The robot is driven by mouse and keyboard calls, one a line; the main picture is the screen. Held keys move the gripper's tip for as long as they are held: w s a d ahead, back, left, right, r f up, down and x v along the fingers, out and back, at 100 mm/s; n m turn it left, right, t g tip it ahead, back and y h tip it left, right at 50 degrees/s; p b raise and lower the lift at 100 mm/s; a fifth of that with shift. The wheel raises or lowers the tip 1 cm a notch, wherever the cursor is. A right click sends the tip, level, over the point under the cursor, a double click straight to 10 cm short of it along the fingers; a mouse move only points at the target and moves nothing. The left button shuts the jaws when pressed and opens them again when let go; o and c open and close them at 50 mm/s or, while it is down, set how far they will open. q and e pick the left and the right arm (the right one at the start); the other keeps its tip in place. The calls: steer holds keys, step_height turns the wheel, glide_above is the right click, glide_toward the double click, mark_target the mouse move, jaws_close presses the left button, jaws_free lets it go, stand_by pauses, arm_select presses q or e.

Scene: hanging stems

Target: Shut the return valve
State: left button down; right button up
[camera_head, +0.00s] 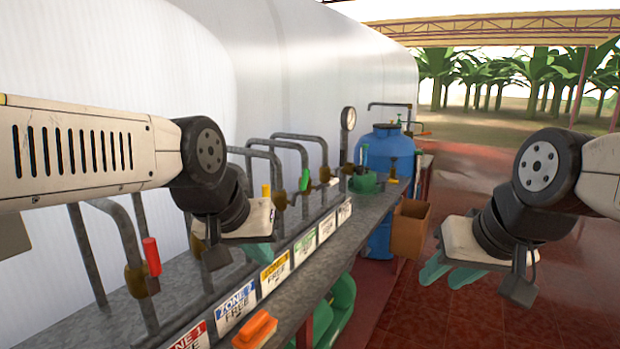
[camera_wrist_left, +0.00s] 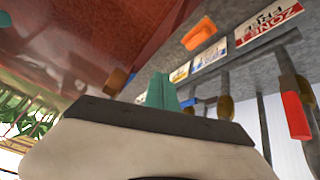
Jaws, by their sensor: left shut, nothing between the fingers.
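Pipes with coloured valve handles rise from the grey bench (camera_head: 345,225). A red handle (camera_head: 152,256) stands near upright at the near left; it also shows in the left wrist view (camera_wrist_left: 295,115). A yellow handle (camera_head: 266,190) and a green handle (camera_head: 304,180) stand farther along. No label reading "return" is legible, so I cannot tell which valve is the return valve. My left gripper (camera_head: 262,252) is shut and empty above the bench, right of the red handle; its teal fingers show in the left wrist view (camera_wrist_left: 160,92). My right gripper (camera_head: 452,272) is open and empty, right of the bench.
Zone labels (camera_head: 235,304) line the bench's front edge, with an orange block (camera_head: 255,330) beside them. A green watering can (camera_head: 364,180), a gauge (camera_head: 348,118), a blue barrel (camera_head: 385,150) and a brown box (camera_head: 410,228) stand farther back. The red floor at right is clear.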

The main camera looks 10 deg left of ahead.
mark_target(304, 178)
arm_select(q)
steer(key=w+a+r+n+t, duration=0.1)
steer(key=w+n, duration=0.6)
steer(key=w, duration=0.8)
steer(key=w+a+r+n+t, duration=0.2)
steer(key=w+n+t, duration=0.3)
steer(key=w, duration=1.1)
steer(key=shift+w+r+n, duration=0.3)
steer(key=shift+r+n, duration=0.5)
steer(key=shift+n, duration=0.5)
steer(key=x, duration=1.4)
steer(key=shift+w+d+r, duration=0.1)
steer(key=shift+d+r, duration=0.05)
steer(key=shift+r, duration=0.1)
steer(key=shift+w, duration=0.1)
